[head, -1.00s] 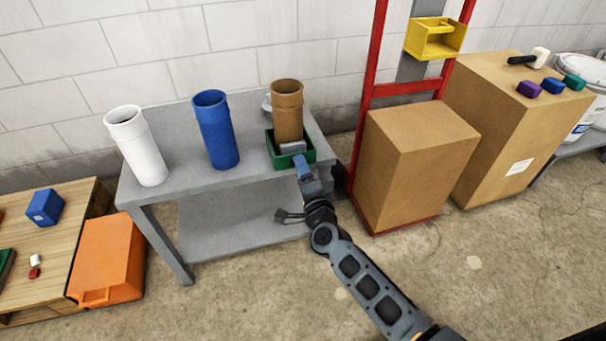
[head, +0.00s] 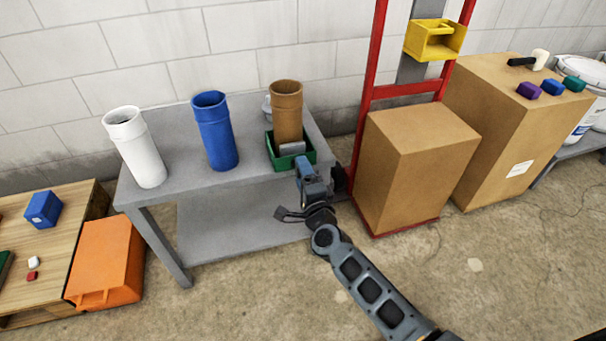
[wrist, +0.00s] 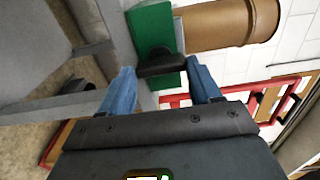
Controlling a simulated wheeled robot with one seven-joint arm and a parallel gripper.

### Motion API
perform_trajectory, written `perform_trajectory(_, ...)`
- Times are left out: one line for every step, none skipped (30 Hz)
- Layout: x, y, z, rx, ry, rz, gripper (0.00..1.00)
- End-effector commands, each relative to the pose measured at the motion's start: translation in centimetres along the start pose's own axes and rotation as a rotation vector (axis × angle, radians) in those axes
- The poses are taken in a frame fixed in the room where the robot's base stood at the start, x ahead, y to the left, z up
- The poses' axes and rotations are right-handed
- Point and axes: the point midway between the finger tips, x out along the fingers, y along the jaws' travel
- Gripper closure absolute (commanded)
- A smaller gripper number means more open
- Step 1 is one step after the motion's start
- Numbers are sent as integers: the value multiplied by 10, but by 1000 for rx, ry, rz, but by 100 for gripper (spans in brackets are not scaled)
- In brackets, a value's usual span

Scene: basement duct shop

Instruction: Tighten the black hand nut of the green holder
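The green holder (head: 310,156) sits at the right end of the grey workbench, with an upright brown tube (head: 288,112) in it. In the wrist view the green holder (wrist: 150,25) is at top centre, the brown tube (wrist: 225,22) to its right. The black hand nut (wrist: 162,63) stands out from the holder's face, its bar lying roughly across the picture. My gripper (wrist: 158,72) is open, one blue finger on each side of the nut; I cannot tell whether either touches it. In the head view my gripper (head: 304,168) is at the holder's front and hides the nut.
A blue tube (head: 215,130) and a white tube (head: 137,146) stand on the grey workbench (head: 185,183). A red hand truck (head: 362,120) with a cardboard box (head: 415,165) stands close on the right. An orange case (head: 105,262) is at the bench's left front.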

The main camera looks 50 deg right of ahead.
Motion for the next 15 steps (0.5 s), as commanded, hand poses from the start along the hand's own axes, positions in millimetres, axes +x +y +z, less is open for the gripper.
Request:
perform_trajectory(0, 0, 0, -1, 0, 1, 32)
perform_trajectory(0, 0, 0, -1, 0, 0, 29)
perform_trajectory(0, 0, 0, -1, 0, 0, 25)
perform_trajectory(0, 0, 0, -1, 0, 0, 22)
perform_trajectory(0, 0, 0, -1, 0, 0, 19)
perform_trajectory(0, 0, 0, -2, 0, -1, 16)
perform_trajectory(0, 0, 0, -2, 0, -1, 15)
perform_trajectory(0, 0, 0, -2, 0, -1, 15)
perform_trajectory(0, 0, 0, -2, 0, -1, 15)
perform_trajectory(0, 0, 0, -2, 0, -1, 15)
perform_trajectory(0, -1, 0, -2, 0, -1, 15)
perform_trajectory(0, -1, 0, -2, 0, -1, 15)
perform_trajectory(0, -1, 0, -2, 0, -1, 15)
perform_trajectory(-1, -1, 0, -2, 0, -1, 15)
perform_trajectory(-3, -1, 0, -3, 0, -1, 15)
